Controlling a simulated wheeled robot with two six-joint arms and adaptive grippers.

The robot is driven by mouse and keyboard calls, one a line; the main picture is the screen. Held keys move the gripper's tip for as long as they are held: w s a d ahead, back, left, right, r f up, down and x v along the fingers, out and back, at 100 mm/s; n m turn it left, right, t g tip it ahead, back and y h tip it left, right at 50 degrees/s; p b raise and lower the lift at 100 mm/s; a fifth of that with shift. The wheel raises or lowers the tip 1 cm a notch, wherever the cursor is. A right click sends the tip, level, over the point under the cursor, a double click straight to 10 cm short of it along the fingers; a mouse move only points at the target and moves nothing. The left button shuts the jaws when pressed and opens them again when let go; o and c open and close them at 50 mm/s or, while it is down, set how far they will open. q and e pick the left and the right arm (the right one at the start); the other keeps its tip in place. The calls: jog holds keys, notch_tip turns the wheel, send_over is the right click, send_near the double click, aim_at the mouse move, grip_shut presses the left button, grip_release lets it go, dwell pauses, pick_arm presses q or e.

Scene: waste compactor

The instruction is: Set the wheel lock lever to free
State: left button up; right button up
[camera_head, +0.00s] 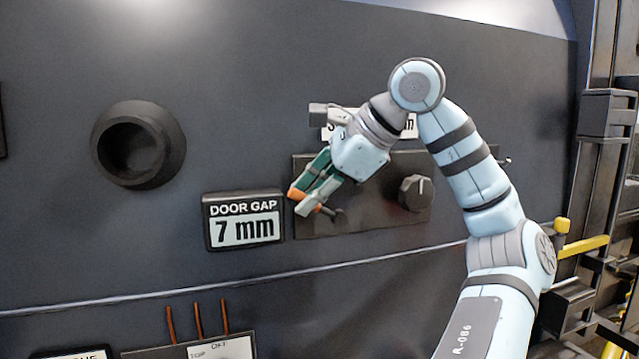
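A short lever with an orange handle (322,210) sits at the lower left of a dark panel (390,217), with a dark hub at its right end. I take it to be the wheel lock lever; no label for it is readable. My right gripper (302,200) reaches down and left over it, with its fingertips at the handle. One fingertip covers part of the handle. I cannot tell whether the fingers grip it or only surround it. My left gripper is out of view.
A dark knob (416,193) is on the same panel, right of my gripper. A "DOOR GAP 7 mm" display (244,219) is close on the left. A round recessed fitting (137,145) is farther left. Yellow bars (584,247) are at right.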

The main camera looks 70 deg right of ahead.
jog(key=v, duration=1.1)
jog(key=shift+s+a+r, duration=0.15)
jog(key=shift+s+a, duration=0.05)
jog(key=shift+d, duration=0.1)
